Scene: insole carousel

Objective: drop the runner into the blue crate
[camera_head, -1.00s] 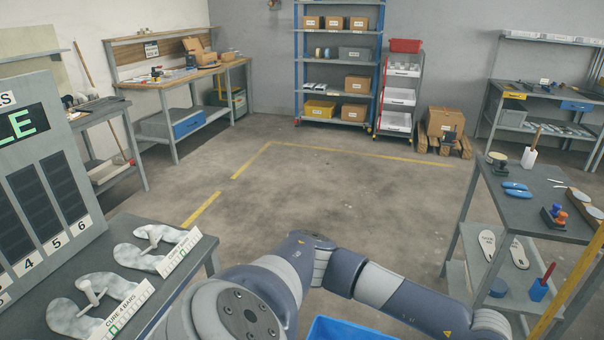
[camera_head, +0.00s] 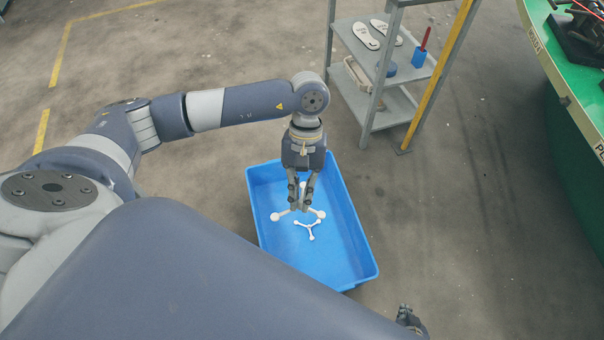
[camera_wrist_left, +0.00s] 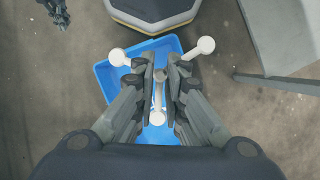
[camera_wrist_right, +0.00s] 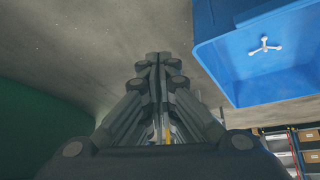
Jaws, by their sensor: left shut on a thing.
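The blue crate (camera_head: 345,250) stands on the floor in the middle of the head view. My left gripper (camera_head: 302,207) points down over it, shut on a white three-armed runner (camera_head: 277,216) with round ends. In the left wrist view the held runner (camera_wrist_left: 206,45) spreads to both sides of the fingers, with the crate (camera_wrist_left: 104,78) below. A second white runner (camera_head: 310,228) lies inside the crate, and it also shows in the right wrist view (camera_wrist_right: 265,46). My right gripper (camera_wrist_right: 159,60) is shut and empty, beside the crate; only its tip shows low in the head view.
A grey shelf cart (camera_head: 385,105) with pale insoles and a blue holder stands behind the crate to the right. A green-topped round table (camera_head: 560,70) is at the far right. The concrete floor between the crate and that table is clear.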

